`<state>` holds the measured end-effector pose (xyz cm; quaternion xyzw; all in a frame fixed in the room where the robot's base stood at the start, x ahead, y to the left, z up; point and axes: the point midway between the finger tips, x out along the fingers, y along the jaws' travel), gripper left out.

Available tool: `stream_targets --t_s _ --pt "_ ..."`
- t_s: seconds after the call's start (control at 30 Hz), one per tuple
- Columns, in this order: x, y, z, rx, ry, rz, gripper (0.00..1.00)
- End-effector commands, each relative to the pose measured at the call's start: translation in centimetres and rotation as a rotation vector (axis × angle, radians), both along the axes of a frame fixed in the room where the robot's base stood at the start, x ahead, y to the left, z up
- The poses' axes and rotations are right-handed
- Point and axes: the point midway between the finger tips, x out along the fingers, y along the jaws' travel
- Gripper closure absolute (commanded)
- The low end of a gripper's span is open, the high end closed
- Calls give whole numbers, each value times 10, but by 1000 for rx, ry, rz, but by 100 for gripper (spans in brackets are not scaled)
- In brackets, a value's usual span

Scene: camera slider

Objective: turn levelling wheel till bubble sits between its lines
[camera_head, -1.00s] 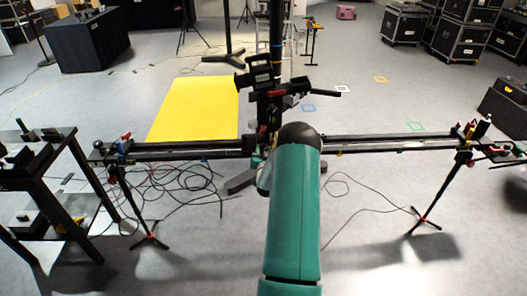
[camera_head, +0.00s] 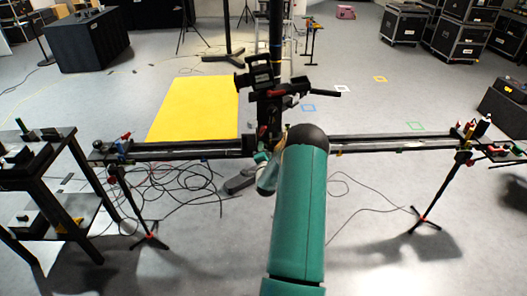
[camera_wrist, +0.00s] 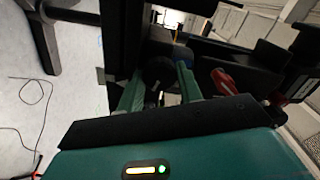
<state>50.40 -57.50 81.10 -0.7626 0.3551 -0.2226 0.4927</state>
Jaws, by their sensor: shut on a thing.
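The camera slider's long dark rail (camera_head: 395,142) spans the head view on two tripod stands, with a camera (camera_head: 262,80) on its carriage near the middle. In the wrist view, my gripper (camera_wrist: 160,88) has its two green fingers on either side of a dark round part that looks like the levelling wheel (camera_wrist: 158,70). The fingers are shut on it, under the dark body of the rig. In the head view my arm hides the gripper and the wheel. I cannot make out the bubble or its lines in either view.
A black shelf table (camera_head: 45,160) stands at the left. Loose cables (camera_head: 180,190) lie on the floor below the rail. Black cases (camera_head: 467,38) stand at the back right.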

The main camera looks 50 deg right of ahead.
Motion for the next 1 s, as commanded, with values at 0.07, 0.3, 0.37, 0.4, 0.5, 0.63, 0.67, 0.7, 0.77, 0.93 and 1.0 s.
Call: stream_targets --t_s 0.07,0.3,0.37,0.4,0.5,0.63,0.67,0.7,0.77,0.93,1.0 --pt "0 0 1 22 -29 0 87" --pt "1 0 2 61 -75 -1 87" --pt "1 0 2 64 -79 -1 87" --pt "1 0 2 66 -81 -1 87" --pt "1 0 2 66 -83 -1 87" --pt "1 0 2 66 -82 -1 87" --pt "1 0 2 66 -82 -1 87" --pt "1 0 2 66 -82 -1 87" --pt "1 0 2 66 -82 -1 61" --pt "1 0 2 66 -80 0 43" --pt "1 0 1 67 -80 -1 43"
